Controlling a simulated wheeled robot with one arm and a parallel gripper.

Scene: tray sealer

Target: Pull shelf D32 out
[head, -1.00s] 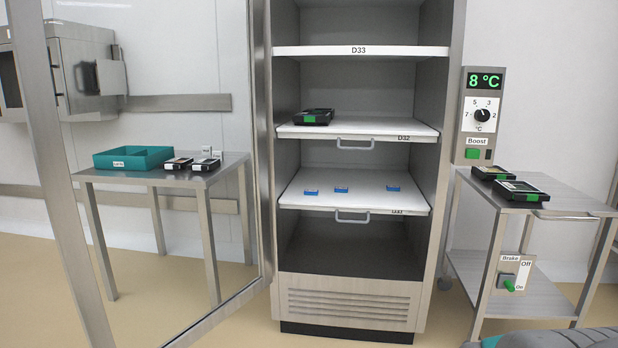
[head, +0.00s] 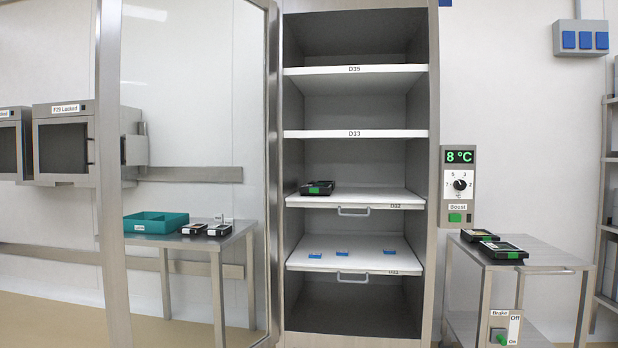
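Shelf D32 (head: 375,199) is the white shelf in the middle of the open steel cabinet, below shelf D33. Its front edge carries a D32 label and a metal pull handle (head: 354,211). It looks level, with its front edge near the cabinet front. A black tray with a green tag (head: 317,188) lies on its left part. My gripper is not in view.
Shelf D31 (head: 380,262) below holds small blue blocks (head: 342,253) and has its own handle. The open glass door frame (head: 110,180) stands left. A steel cart (head: 540,257) with black trays stands right. A table with a teal bin (head: 155,222) is behind the glass.

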